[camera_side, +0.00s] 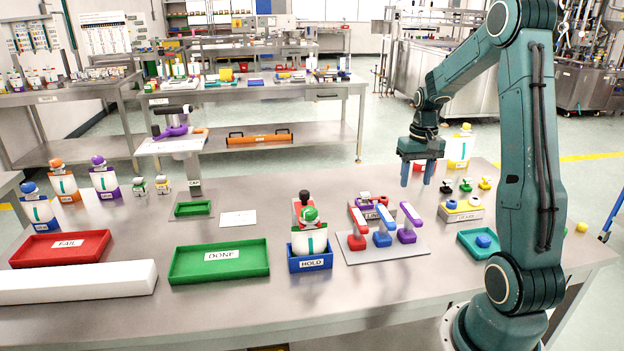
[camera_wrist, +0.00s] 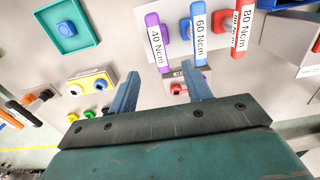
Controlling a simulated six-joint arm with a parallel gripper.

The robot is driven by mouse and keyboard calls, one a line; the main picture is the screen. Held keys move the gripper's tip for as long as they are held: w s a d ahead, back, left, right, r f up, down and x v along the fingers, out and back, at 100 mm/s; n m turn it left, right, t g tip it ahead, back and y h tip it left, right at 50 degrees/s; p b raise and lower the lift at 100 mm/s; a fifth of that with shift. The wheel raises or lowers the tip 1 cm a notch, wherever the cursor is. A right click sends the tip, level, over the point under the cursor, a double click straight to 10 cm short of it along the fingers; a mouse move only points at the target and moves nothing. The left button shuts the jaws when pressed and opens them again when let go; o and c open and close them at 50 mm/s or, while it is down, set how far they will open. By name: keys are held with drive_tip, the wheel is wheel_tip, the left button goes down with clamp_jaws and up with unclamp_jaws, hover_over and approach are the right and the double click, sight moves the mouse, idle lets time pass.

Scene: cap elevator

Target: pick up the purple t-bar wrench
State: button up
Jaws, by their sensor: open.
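The purple t-bar wrench (camera_side: 407,236) stands at the right end of a row of three on a grey plate (camera_side: 350,257), with the blue wrench (camera_side: 382,238) beside it and the red wrench (camera_side: 357,241) at the left. In the wrist view the purple wrench (camera_wrist: 157,38), labelled 40 Ncm, is near the top middle, left of the blue 60 Ncm wrench (camera_wrist: 198,25) and the red 80 Ncm wrench (camera_wrist: 241,28). My gripper (camera_side: 416,178) is open and empty, raised above the table behind the wrenches. Its blue fingers (camera_wrist: 160,72) point towards them and touch nothing.
A low holder with coloured sockets (camera_side: 371,211) stands behind the wrenches. The blue HOLD fixture (camera_side: 310,262) carries a green-capped bottle (camera_side: 309,240) at the left.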

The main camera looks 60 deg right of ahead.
sight(411, 211)
drive_tip(key=shift+f, duration=4.3)
drive_tip(key=shift+f, duration=0.1)
drive_tip(key=shift+s+f, duration=0.2)
drive_tip(key=shift+f, duration=2.3)
clamp_jaws()
